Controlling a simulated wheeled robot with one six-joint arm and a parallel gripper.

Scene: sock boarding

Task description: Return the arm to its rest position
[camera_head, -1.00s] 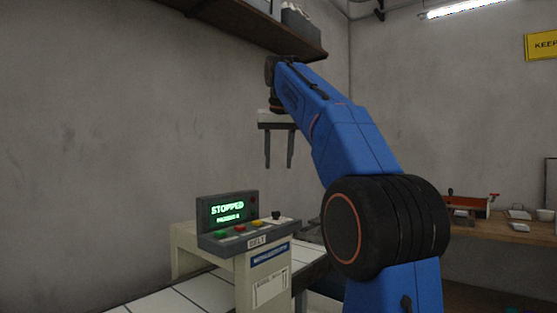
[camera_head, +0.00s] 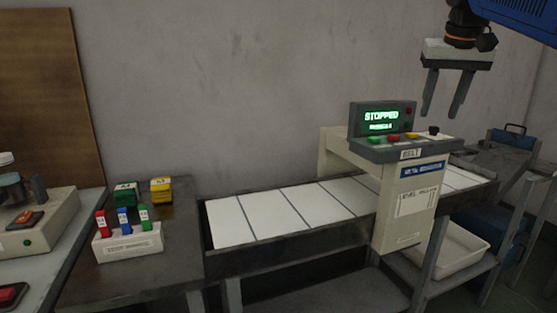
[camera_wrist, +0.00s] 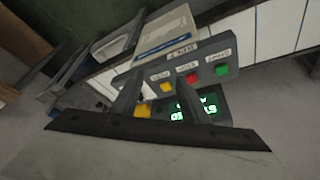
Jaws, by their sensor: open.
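My gripper (camera_head: 445,95) hangs at the upper right of the head view with its two dark fingers pointing down. It is open and empty, above and a little right of the belt control box (camera_head: 409,146). The box's screen reads STOPPED in green, and coloured buttons line its front. In the wrist view the control box (camera_wrist: 160,80) lies beyond my gripper fingers (camera_wrist: 163,95), which appear apart from it. Most of my arm is outside the head view.
The conveyor belt (camera_head: 250,218) with white panels runs left of and under the box. A white holder (camera_head: 128,246) with coloured blocks stands on the left table. A white bin (camera_head: 455,250) sits on the shelf below. The wall area above the belt is clear.

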